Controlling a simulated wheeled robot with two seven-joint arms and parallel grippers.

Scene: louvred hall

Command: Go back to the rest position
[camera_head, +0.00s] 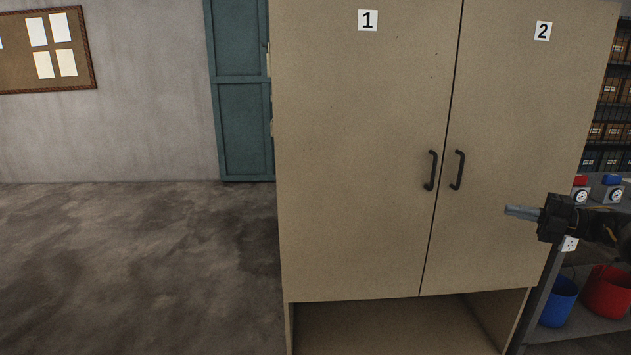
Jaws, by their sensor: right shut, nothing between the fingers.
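My right gripper (522,212) reaches in from the right edge, its fingers shut and empty, pointing left. It is held in front of the right door of a tan cabinet (350,150), to the right of the door handles and apart from them. The cabinet has two closed doors, labelled 1 (368,20) and 2 (542,31), with dark handles (431,171) at the middle seam. My left gripper is not in view.
An open space lies under the cabinet doors. A grey shelf at right holds a blue bucket (559,302), a red bucket (606,292) and small devices (580,192). A teal door (245,125) stands behind. The floor (130,265) at left is clear.

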